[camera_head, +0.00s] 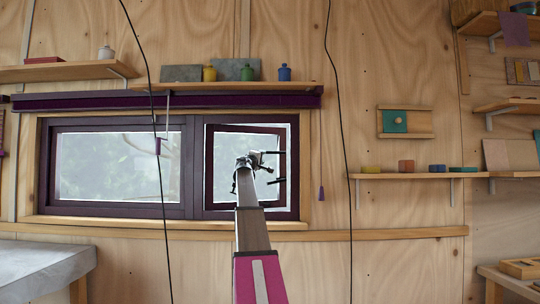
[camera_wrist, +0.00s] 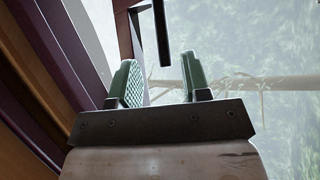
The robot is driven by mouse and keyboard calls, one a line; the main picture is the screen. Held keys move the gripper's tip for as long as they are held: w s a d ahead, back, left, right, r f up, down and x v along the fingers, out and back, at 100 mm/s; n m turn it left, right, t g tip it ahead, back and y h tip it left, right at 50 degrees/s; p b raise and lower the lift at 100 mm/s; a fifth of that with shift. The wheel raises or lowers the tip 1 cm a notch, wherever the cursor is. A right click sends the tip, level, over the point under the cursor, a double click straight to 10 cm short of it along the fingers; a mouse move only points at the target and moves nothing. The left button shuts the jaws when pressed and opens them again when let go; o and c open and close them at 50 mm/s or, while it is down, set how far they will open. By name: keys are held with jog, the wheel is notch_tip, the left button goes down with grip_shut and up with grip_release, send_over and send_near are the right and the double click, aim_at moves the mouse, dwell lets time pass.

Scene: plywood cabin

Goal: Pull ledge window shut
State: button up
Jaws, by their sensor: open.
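The ledge window (camera_head: 120,214) has a dark purple frame in the wall. Its right sash (camera_head: 209,165) stands ajar, with a bright gap along its top and right side. My gripper (camera_head: 279,167) is in front of this sash, near its right side. In the wrist view my gripper (camera_wrist: 160,78) is open, with its two green-padded fingers apart and nothing between the pads. A dark upright bar (camera_wrist: 161,35), perhaps the sash handle, lies just beyond the fingertips, in line with the gap. A purple sash edge (camera_wrist: 127,38) is left of it. Contact cannot be told.
A shelf (camera_head: 222,86) with pots and a purple blind (camera_head: 170,101) are above the window. A sill (camera_head: 130,222) runs below. Dark cords (camera_head: 151,100) hang in front. A grey-topped table (camera_head: 45,262) stands at lower left. A small shelf (camera_head: 400,176) is at right.

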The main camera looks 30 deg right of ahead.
jog(key=x, duration=1)
jog(key=shift+f, duration=0.15)
jog(key=shift+s+a, duration=0.1)
grip_shut()
